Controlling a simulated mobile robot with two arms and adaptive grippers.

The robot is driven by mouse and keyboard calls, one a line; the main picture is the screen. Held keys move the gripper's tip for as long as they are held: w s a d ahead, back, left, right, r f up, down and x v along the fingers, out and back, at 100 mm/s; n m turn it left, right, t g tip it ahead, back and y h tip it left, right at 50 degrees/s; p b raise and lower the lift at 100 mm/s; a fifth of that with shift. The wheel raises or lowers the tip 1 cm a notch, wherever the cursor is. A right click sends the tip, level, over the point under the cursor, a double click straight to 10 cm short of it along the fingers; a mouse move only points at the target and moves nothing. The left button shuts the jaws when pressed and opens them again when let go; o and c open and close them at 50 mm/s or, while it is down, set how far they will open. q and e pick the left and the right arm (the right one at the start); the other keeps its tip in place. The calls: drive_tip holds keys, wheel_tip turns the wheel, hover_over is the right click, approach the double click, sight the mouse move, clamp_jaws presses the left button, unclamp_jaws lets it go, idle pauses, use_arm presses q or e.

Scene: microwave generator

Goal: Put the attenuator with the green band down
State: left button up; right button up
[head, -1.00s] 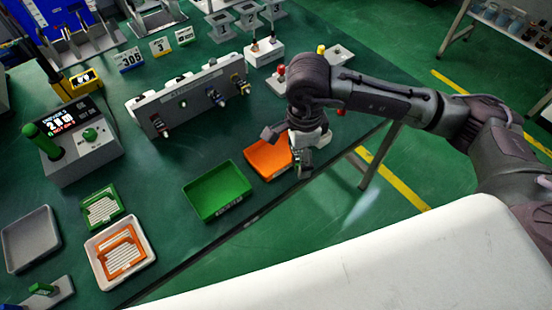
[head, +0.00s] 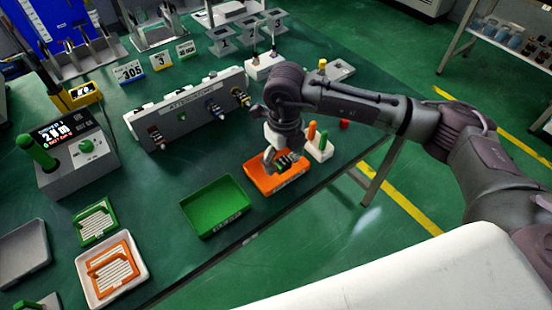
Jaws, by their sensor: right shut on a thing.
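My right gripper (head: 282,160) points down over the orange tray (head: 262,184) near the table's front edge. It is shut on a small dark piece with a hint of green (head: 287,159), which looks like the attenuator with the green band. The fingers hide part of it, and I cannot tell whether it touches the tray floor. The green tray (head: 215,206) is empty and sits left of the orange one. The grey panel (head: 190,108) behind holds several small attenuators in its face. My left gripper is not in view.
A white holder (head: 318,150) with an orange and a green handle stands close right of the gripper. A grey display box (head: 80,160) with a green lever stands at left. White and grey trays (head: 140,268) lie at front left. Green table is bare between panel and trays.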

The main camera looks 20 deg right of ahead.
sight(276, 161)
drive_tip(key=w+f, duration=0.1)
drive_tip(key=w, duration=0.2)
drive_tip(key=w+f, duration=0.1)
drive_tip(key=shift+w+a+f, duration=0.25)
drive_tip(key=shift+a+f, duration=0.05)
drive_tip(key=shift+f, duration=0.05)
wheel_tip(276, 161, down, 4)
drive_tip(key=shift+f+p, duration=0.1)
drive_tip(key=shift+p, duration=0.6)
drive_tip(key=shift+f+b, duration=0.45)
drive_tip(key=shift+b, duration=0.1)
drive_tip(key=o, duration=1.1)
drive_tip(key=shift+r, duration=0.15)
drive_tip(key=shift+r+p, duration=0.3)
drive_tip(key=shift+p, duration=0.1)
wheel_tip(276, 161, up, 12)
drive_tip(key=b, duration=0.2)
